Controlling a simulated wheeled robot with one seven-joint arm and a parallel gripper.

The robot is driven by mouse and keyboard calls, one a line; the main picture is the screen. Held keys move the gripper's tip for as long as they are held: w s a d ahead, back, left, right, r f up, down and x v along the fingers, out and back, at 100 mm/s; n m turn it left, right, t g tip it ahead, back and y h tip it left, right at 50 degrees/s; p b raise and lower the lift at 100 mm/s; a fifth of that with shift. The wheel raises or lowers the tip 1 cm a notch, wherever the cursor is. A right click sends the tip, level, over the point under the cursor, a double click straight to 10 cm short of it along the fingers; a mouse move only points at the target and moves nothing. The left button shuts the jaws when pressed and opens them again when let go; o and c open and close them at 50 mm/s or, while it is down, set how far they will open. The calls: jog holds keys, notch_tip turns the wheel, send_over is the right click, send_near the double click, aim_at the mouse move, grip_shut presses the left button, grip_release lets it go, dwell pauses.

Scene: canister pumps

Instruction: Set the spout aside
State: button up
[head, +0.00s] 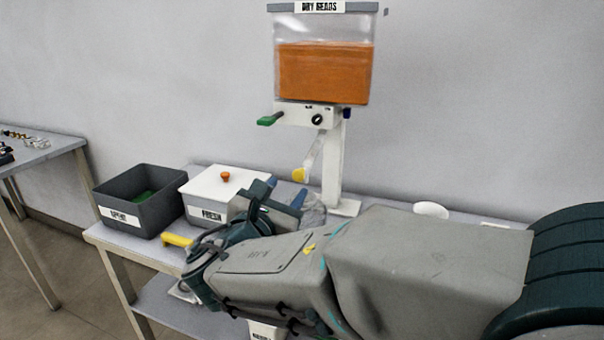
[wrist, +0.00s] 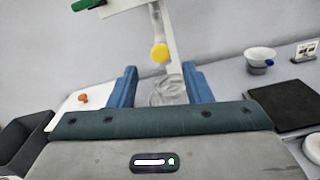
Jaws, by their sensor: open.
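The spout (head: 313,158) is a pale tube with a yellow tip, hanging tilted under the white valve block of the dispenser. It also shows in the wrist view (wrist: 159,35), its yellow tip just above and between my fingers. My gripper (head: 281,193) is open, its blue fingers apart and nothing held between them. In the wrist view my gripper (wrist: 159,80) points toward the spout and the white post. A clear jar (wrist: 168,88) stands beyond the fingers, partly hidden by my gripper. Whether the fingers touch anything cannot be told.
The dispenser tank (head: 323,72) of orange beads has a green handle (head: 270,119). A dark open bin (head: 137,217) and a white lidded box (head: 222,187) stand left. A white bowl (wrist: 259,56) and black mat (wrist: 289,105) lie right. My arm covers much of the table.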

aim_at(302, 171)
jog(key=x, duration=0.9)
jog(key=shift+w+d+f, duration=0.1)
jog(key=shift+w+d, duration=0.05)
jog(key=shift+w, duration=0.2)
grip_shut()
